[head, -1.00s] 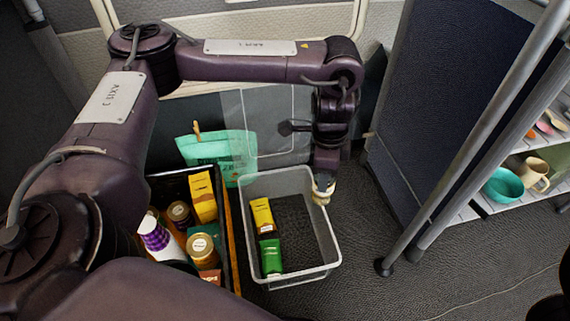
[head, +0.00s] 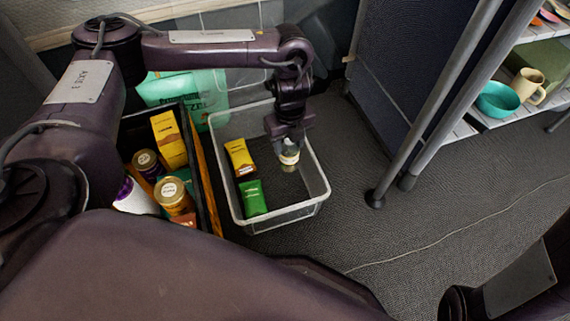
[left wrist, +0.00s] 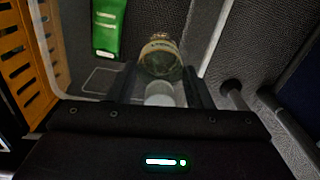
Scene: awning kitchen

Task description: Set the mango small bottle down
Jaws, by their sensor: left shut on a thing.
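The mango small bottle (head: 289,156) is a small clear bottle with a pale top. My left gripper (head: 288,146) is shut on it, inside the outline of the clear grey bin (head: 322,190), near the bin's right side. In the left wrist view the bottle (left wrist: 160,58) sits between the two dark fingers of my left gripper (left wrist: 160,88). I cannot tell whether the bottle touches the bin floor. A yellow box (head: 240,158) and a green packet (head: 252,197) lie in the bin's left part. My right gripper is not in view.
A dark crate (head: 208,185) with an orange slatted side stands left of the bin, holding several jars and boxes. A teal bag (head: 180,88) is behind it. Metal poles (head: 440,110) and a shelf with a teal bowl (head: 498,99) and a mug (head: 528,86) are at right.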

